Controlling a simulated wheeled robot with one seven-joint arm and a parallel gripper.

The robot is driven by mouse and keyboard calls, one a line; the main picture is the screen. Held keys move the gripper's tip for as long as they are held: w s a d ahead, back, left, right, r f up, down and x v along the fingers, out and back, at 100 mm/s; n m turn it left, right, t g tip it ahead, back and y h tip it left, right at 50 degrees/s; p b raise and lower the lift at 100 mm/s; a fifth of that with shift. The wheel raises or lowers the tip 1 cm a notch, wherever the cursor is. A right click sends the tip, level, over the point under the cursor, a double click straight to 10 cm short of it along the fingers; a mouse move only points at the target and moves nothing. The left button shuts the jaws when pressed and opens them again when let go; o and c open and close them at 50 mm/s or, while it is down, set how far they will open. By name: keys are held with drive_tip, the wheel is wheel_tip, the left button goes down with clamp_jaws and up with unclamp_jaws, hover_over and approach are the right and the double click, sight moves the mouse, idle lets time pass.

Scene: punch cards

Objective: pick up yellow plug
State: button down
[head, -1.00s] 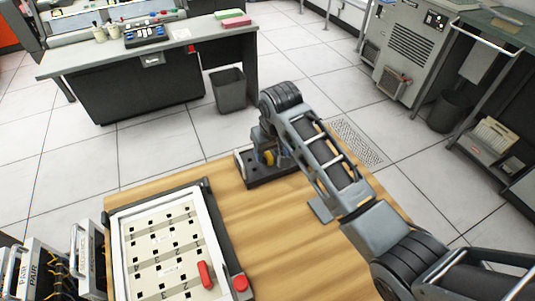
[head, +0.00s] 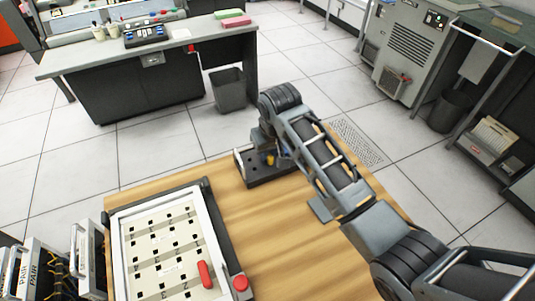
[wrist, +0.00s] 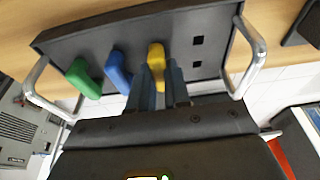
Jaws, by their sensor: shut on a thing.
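The yellow plug (wrist: 156,54) is in the wrist view, between the fingertips of my gripper (wrist: 158,84), which is shut on it. It stands at the dark plug holder (wrist: 215,28); I cannot tell whether its lower end is still seated. A blue plug (wrist: 118,71) and a green plug (wrist: 84,79) stand to its left in the same holder. In the head view the holder (head: 245,170) lies on the wooden table near its far edge, and the yellow plug (head: 270,160) is a small spot below my wrist. My arm partly hides the holder there.
The holder has two empty square holes on the right and metal handles (wrist: 252,52) at both ends. A white punch-card panel (head: 150,245) with a red piece (head: 204,274) lies at the table's left. The wooden table (head: 270,240) between is clear.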

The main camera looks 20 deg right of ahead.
sight(270, 153)
drive_tip(key=shift+r, duration=0.15)
drive_tip(key=shift+r, duration=0.3)
drive_tip(key=r, duration=0.2)
drive_tip(key=r+b, duration=0.1)
drive_tip(key=shift+d+r, duration=0.25)
drive_tip(key=s+d+r+p, duration=0.2)
drive_tip(key=s+d+r, duration=0.3)
drive_tip(key=d+r, duration=0.4)
drive_tip(key=shift+d+v, duration=0.3)
drive_tip(key=shift+v, duration=1.1)
